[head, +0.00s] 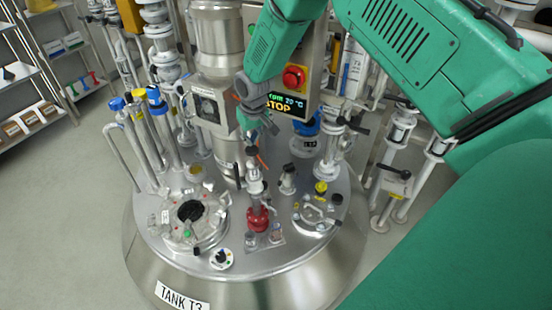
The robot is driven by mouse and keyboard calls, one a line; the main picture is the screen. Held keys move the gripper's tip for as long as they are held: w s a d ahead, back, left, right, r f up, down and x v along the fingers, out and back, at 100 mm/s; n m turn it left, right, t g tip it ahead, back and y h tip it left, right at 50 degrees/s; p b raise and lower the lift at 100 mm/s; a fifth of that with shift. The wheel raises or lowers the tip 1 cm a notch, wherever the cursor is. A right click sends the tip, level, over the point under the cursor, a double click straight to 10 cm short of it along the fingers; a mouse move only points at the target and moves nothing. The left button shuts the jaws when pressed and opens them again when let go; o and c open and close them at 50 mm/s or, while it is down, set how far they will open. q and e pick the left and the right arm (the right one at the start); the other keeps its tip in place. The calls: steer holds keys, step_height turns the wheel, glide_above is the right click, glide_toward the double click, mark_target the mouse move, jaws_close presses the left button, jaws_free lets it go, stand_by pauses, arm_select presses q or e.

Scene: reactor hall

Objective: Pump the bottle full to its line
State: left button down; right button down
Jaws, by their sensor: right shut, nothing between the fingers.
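My right gripper (257,132) reaches in from the upper right and hangs, fingers down, over the tank. It is shut and empty, in front of the control panel and above a slim upright fitting (255,180) on a red flange (258,218). I cannot tell whether it touches the fitting's top. A bottle and its fill line cannot be made out for sure. A blue-topped part (307,123) with a pale body stands behind, right of the gripper. My left gripper is not in view.
The steel tank marked TANK T3 (182,297) has a crowded lid with a round port (190,211), sight glass (320,214) and several pipes. A panel with a red button (293,77) and a STOP display (285,104) stands behind. Clear floor (60,220) lies left.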

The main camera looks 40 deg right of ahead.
mark_target(252, 150)
steer(key=shift+f+b, duration=1.7)
steer(key=shift+f, duration=1.35)
steer(key=shift+r+p, duration=2.45)
steer(key=shift+r, duration=0.8)
step_height(252, 150, up, 6)
steer(key=p, duration=0.4)
